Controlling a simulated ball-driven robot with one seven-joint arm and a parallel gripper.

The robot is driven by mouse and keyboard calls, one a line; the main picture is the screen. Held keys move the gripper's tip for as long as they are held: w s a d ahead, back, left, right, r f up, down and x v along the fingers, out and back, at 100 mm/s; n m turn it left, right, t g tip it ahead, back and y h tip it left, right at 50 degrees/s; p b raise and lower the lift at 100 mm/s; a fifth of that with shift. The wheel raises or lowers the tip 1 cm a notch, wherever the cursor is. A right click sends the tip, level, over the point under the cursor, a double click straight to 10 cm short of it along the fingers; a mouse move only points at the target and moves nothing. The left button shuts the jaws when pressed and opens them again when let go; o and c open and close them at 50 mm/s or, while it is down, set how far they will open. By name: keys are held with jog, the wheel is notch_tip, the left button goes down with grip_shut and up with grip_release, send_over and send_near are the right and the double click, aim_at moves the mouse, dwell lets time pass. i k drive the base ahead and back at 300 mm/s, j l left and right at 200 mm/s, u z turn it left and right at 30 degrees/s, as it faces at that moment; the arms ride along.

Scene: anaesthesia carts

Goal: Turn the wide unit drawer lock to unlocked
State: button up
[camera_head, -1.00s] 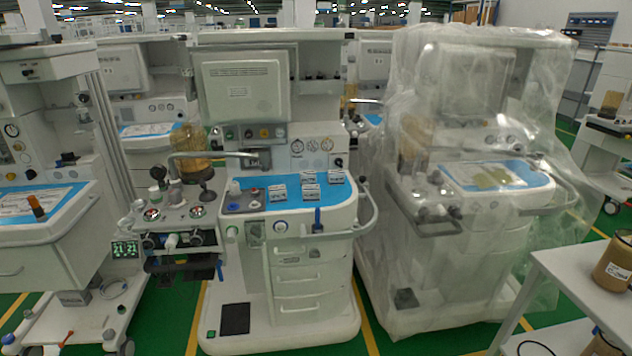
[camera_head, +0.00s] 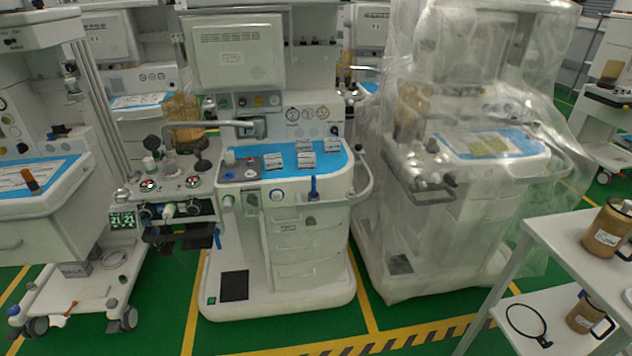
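An uncovered anaesthesia cart (camera_head: 232,293) stands in the middle, with a stack of drawers (camera_head: 307,243) on its front. A small dark fitting (camera_head: 311,220) sits at the top drawer and may be a lock; its setting is too small to read. A blue upright piece (camera_head: 313,188) is on the front edge above it. Another cart (camera_head: 42,235) at the left has a broad drawer front; I see no clear lock on it. I cannot tell for certain which cart is the wide unit. My gripper is not in view.
A plastic-covered cart (camera_head: 450,215) stands close on the right of the middle one. A white shelf table (camera_head: 560,252) with brown jugs (camera_head: 606,228) is at the front right. Green floor (camera_head: 275,336) is clear before the middle cart, with a striped yellow line.

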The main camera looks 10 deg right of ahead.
aim_at(310, 220)
jog(key=i+j, duration=0.15)
jog(key=i, duration=0.35)
jog(key=i+j, duration=0.2)
jog(key=i, duration=0.3)
